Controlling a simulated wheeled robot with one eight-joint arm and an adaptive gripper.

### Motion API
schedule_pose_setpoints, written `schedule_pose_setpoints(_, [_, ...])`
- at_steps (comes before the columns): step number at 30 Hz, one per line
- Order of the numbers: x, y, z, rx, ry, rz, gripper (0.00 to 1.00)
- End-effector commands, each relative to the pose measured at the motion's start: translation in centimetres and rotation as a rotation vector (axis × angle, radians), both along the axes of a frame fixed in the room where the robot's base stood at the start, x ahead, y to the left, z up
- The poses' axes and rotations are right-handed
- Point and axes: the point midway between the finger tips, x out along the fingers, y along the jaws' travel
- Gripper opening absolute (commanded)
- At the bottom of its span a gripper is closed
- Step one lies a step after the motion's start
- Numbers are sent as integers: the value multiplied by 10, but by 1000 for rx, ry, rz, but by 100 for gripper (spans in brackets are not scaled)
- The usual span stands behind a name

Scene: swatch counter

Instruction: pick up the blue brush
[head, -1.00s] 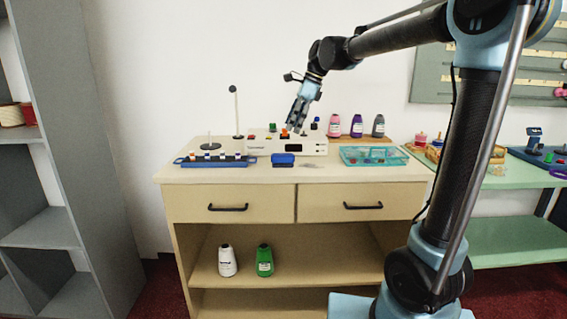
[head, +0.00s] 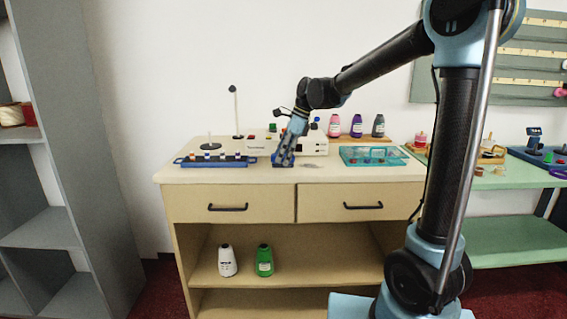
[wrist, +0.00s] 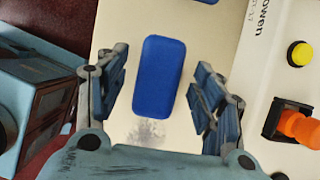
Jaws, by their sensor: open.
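The blue brush (wrist: 158,76) is a rounded blue block lying on the cream counter (head: 225,176). In the wrist view it shows whole, between the two fingers and a little beyond the palm, with bare counter on both sides. My gripper (wrist: 160,88) is open, one finger left and one right of the brush, touching neither side that I can see. In the head view my gripper (head: 283,158) points down over the brush and hides most of it.
A white machine (head: 312,148) with coloured buttons stands close behind; its orange knob (wrist: 298,128) is near the right finger. A blue tray (head: 190,163) lies to the left, a teal clear-topped case (head: 372,162) to the right. Several bottles (head: 357,128) stand at the back.

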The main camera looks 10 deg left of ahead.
Motion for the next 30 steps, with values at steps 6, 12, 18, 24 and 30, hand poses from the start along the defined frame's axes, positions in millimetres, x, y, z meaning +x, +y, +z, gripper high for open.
schedule_pose_setpoints(6, [-1, 3, -6, 0, 0, 0, 62])
schedule_pose_setpoints(12, [-1, 3, -6, 0, 0, -1, 62])
schedule_pose_setpoints(18, [0, 2, -7, 0, 0, -1, 62])
schedule_pose_setpoints(24, [0, 2, -10, 0, 0, -1, 62])
schedule_pose_setpoints(30, [0, 2, -11, 0, 0, -1, 62])
